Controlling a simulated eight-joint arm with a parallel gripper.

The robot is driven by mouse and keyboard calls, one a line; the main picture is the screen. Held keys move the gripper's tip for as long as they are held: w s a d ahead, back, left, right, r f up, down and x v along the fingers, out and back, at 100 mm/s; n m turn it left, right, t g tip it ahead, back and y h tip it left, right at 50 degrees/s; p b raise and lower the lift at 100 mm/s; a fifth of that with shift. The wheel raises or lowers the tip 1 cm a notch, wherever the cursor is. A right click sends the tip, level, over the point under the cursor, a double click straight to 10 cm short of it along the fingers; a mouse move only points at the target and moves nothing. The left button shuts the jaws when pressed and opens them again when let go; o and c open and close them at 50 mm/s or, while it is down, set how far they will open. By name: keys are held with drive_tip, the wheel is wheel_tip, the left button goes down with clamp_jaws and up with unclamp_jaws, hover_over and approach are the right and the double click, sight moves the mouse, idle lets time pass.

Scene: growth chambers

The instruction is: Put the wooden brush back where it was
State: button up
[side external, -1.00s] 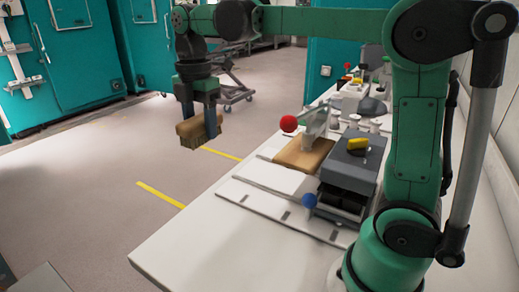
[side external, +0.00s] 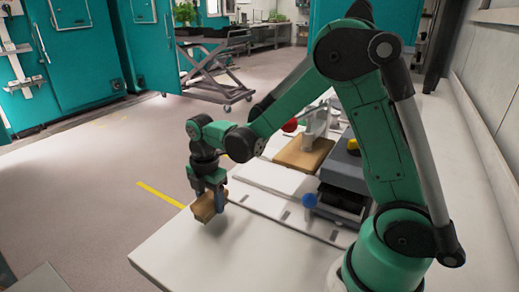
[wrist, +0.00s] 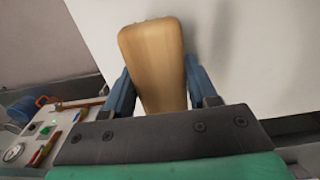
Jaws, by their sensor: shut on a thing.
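The wooden brush (side external: 207,206) is a tan block between the fingers of my gripper (side external: 208,196). In the side view my gripper holds it low at the left edge of the white table, with a shadow close beneath it; I cannot tell whether it touches the top. In the wrist view the brush (wrist: 155,62) shows its smooth wooden face, gripped between the two blue fingers of my gripper (wrist: 160,92). Its bristles are not clearly visible.
The white table (side external: 215,255) is bare at the front left. A wooden board (side external: 303,153), a blue ball knob (side external: 309,200) and a dark grey device (side external: 343,172) stand farther right. A lift cart (side external: 212,75) stands on the floor beyond.

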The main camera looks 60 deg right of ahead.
drive_tip(key=shift+f, duration=1.2)
drive_tip(key=shift+f, duration=0.15)
drive_tip(key=o, duration=1.2)
drive_tip(key=shift+o, duration=0.2)
